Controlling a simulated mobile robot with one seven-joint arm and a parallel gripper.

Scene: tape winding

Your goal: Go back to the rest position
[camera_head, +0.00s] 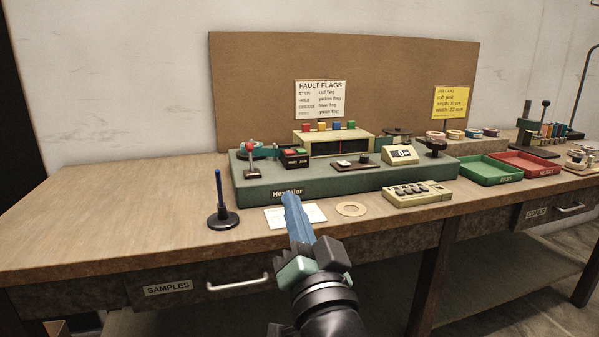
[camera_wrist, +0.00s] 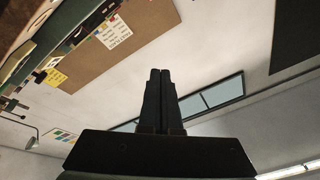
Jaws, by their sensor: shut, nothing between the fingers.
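My gripper (camera_head: 291,200) reaches up from the bottom middle in the head view, in front of the workbench (camera_head: 130,205). Its blue fingers overlap the front of the green machine (camera_head: 265,190) and the left part of a white card (camera_head: 312,216) in the picture. The wrist view shows my gripper (camera_wrist: 160,72) with its two dark fingers side by side and closed, with nothing between them. That view faces the wall and a window (camera_wrist: 212,97), with the brown board (camera_wrist: 140,30) at upper left.
A dark stand with a blue post (camera_head: 222,215), a tan ring (camera_head: 352,209) and a keypad box (camera_head: 417,194) sit along the bench front. A green tray (camera_head: 490,182) and a red tray (camera_head: 533,174) stand at the right. The bench's left end is clear. A drawer handle (camera_head: 238,284) juts out below.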

